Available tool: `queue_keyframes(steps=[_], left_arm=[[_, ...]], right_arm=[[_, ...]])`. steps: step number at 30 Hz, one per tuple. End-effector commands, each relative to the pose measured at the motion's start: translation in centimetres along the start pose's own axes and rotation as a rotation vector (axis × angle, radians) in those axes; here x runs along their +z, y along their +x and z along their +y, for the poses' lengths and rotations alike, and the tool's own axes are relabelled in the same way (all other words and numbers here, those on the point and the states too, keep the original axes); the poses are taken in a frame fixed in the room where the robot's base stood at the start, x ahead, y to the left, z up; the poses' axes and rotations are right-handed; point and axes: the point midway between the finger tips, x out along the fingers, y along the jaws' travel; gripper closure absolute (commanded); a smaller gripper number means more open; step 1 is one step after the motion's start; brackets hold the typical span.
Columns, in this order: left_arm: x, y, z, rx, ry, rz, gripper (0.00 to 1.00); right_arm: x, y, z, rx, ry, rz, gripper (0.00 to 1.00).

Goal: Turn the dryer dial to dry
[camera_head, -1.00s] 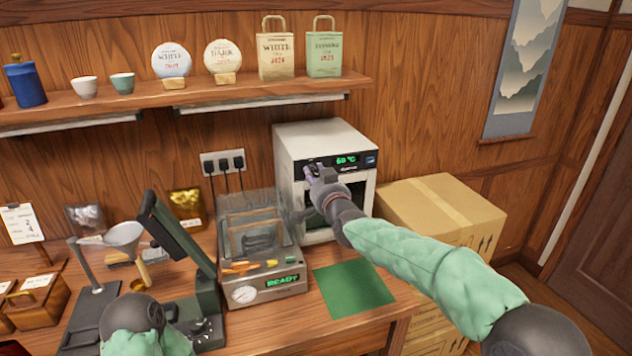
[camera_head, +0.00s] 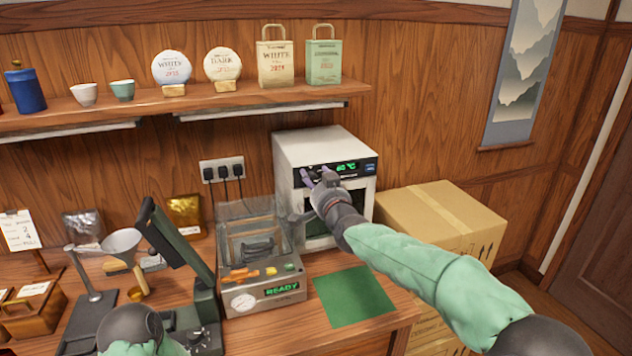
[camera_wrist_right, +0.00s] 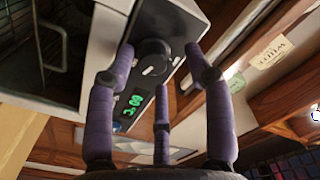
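The dryer (camera_head: 318,148) is a white box with a dark control panel at the back of the counter. My left gripper is out of view.
A clear-lidded machine (camera_head: 265,292) with a READY display stands left of the dryer. A green mat (camera_head: 353,296) lies bare in front. Cardboard boxes (camera_head: 440,210) stand to the right. A shelf (camera_head: 230,101) holds bags, tea cakes and cups above.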

Motion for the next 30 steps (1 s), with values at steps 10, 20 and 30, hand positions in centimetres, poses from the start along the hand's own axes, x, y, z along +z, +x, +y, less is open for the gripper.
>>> queue_keyframes(steps=[10,20,30], left_arm=[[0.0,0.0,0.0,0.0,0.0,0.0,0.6],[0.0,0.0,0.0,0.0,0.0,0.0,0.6],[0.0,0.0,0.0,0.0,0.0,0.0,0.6]], right_arm=[[0.3,-1.8,0.1,0.001,0.0,-0.006,0.47],[0.1,-6.7,0.0,0.0,0.0,-0.003,0.47],[0.0,-11.0,0.0,0.0,0.001,0.0,0.47]])
